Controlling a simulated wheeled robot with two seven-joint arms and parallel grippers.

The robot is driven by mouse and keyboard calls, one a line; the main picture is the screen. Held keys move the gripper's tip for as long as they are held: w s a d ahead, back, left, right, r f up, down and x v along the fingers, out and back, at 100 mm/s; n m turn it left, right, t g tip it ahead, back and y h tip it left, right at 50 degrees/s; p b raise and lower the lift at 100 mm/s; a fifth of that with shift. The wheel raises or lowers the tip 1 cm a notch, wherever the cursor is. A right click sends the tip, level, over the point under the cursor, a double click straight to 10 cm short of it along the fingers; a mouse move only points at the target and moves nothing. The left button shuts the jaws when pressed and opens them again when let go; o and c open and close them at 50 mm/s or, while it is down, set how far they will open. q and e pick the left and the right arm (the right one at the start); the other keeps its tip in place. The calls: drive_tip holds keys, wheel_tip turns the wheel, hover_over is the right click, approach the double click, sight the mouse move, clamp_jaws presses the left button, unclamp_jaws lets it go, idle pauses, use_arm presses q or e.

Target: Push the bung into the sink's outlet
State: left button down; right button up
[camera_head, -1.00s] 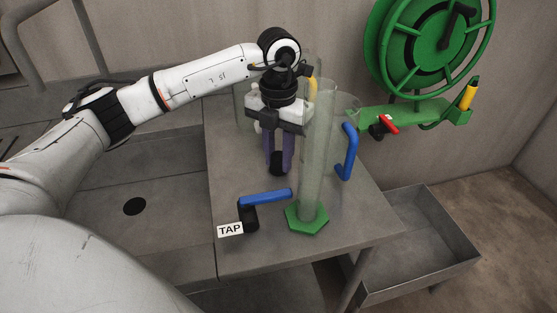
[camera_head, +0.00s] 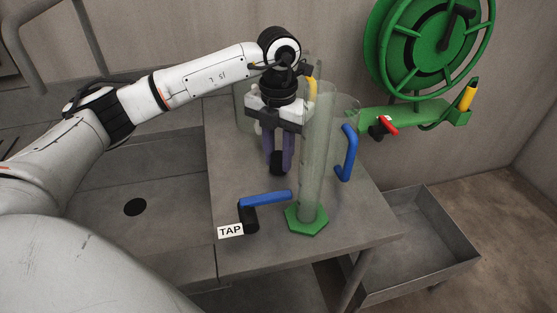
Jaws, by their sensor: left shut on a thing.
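The sink (camera_head: 100,220) is a grey basin at the left, with its outlet (camera_head: 135,207) a dark round hole in the floor of the basin. The black bung (camera_head: 277,163) is between the fingertips of my left gripper (camera_head: 278,160), which points down and is shut on it. The gripper is over the grey worktop to the right of the sink, behind the tap lever. I cannot tell whether the bung touches the worktop. My right gripper is not in view.
A tall clear cylinder (camera_head: 317,150) on a green hexagonal foot stands close right of the gripper. A blue tap lever (camera_head: 266,197) with a TAP label is in front.

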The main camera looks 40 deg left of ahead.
sight(279, 155)
use_arm(q)
drive_tip(key=shift+r, duration=0.1)
drive_tip(key=shift+r+p, duration=1.55)
drive_tip(key=shift+r, duration=0.65)
drive_tip(key=shift+f, duration=0.1)
